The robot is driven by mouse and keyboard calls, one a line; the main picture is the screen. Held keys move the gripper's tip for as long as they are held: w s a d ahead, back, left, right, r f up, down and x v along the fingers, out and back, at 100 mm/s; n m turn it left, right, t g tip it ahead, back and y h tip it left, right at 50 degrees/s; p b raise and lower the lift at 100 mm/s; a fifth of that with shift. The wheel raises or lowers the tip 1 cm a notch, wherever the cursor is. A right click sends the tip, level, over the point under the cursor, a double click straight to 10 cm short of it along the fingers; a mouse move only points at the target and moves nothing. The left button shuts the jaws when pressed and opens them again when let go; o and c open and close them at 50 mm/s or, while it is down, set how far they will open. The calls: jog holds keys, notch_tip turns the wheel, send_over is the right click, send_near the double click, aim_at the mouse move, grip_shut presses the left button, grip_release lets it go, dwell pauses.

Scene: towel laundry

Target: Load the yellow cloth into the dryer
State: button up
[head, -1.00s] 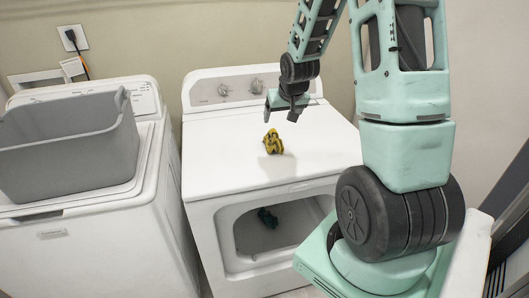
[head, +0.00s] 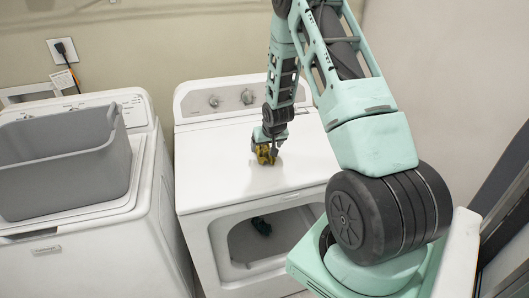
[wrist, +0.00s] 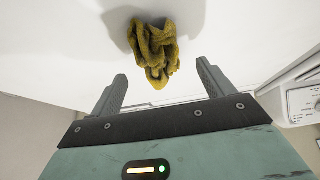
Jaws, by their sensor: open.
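The yellow cloth (head: 265,155) lies crumpled on the white top of the dryer (head: 225,150). In the wrist view the yellow cloth (wrist: 154,48) sits ahead of the gap between my fingers. My gripper (head: 268,150) is down at the cloth in the head view, partly hiding it. Whether the fingers touch the cloth cannot be told.
A washer (head: 150,215) stands left of the dryer, with a grey basket (head: 65,165) on top. The dryer's control panel (head: 225,97) rises behind its top. The dryer top around the cloth is clear. A wall is close behind, with a socket and plug (head: 63,50).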

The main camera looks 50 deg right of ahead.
aim_at(265, 150)
jog(key=shift+p+x, duration=1.2)
jog(key=shift+x, duration=1.3)
jog(key=c, duration=1.2)
jog(key=shift+o, duration=0.2)
